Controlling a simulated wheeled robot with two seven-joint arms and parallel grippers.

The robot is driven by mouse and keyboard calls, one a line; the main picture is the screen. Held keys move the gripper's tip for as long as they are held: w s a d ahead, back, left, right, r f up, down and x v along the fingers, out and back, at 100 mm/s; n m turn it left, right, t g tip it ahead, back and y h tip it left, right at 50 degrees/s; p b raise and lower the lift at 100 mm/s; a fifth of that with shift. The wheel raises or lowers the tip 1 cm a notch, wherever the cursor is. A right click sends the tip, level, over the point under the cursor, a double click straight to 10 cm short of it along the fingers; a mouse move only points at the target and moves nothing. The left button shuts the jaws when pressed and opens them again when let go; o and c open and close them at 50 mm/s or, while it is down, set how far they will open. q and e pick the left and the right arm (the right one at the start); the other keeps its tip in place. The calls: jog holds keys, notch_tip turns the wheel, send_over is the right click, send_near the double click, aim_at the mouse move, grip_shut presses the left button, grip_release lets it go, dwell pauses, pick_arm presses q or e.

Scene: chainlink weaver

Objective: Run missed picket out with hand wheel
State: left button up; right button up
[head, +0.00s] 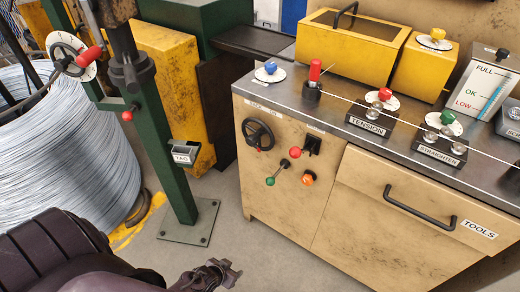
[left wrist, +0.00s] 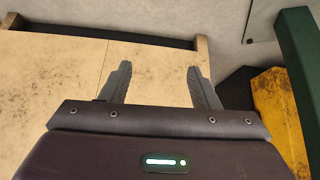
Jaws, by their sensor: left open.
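A black hand wheel (head: 258,134) with a small knob is on the tan cabinet's front, below a small label that I cannot read surely. Another black wheel (head: 66,54) with a white dial and red handle is on the green post at the upper left. I cannot pick out a missed picket; a thin wire (head: 350,102) runs along the bench top. My left gripper (head: 224,270) is low in front of the cabinet, below and apart from the cabinet's wheel. In the left wrist view its fingers (left wrist: 160,80) are spread with nothing between them. My right gripper is not in view.
A drawer handle (head: 418,208) sticks out to the right. A green post (head: 172,160) and wire coil (head: 60,150) stand left. Floor between post and cabinet is clear.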

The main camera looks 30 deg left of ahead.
pick_arm(q)
jog(key=w+a+r+t+b, duration=0.3)
jog(key=w+a+r, duration=0.1)
jog(key=w, duration=0.6)
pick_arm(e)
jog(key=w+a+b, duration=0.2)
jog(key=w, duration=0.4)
pick_arm(q)
jog(key=t+h+b, duration=0.1)
jog(key=t+b, duration=0.5)
jog(key=t, duration=0.2)
send_near(249, 143)
jog(key=w, duration=0.3)
jog(key=shift+m, duration=0.3)
jog(key=w, duration=0.6)
jog(key=shift+w+d+f+b, duration=0.2)
jog(key=shift+w+d+b, duration=0.1)
jog(key=shift+w+d, duration=0.1)
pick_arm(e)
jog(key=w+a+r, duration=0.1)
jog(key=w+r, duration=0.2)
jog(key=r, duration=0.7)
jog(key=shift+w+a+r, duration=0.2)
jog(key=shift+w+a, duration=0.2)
pick_arm(q)
grip_shut()
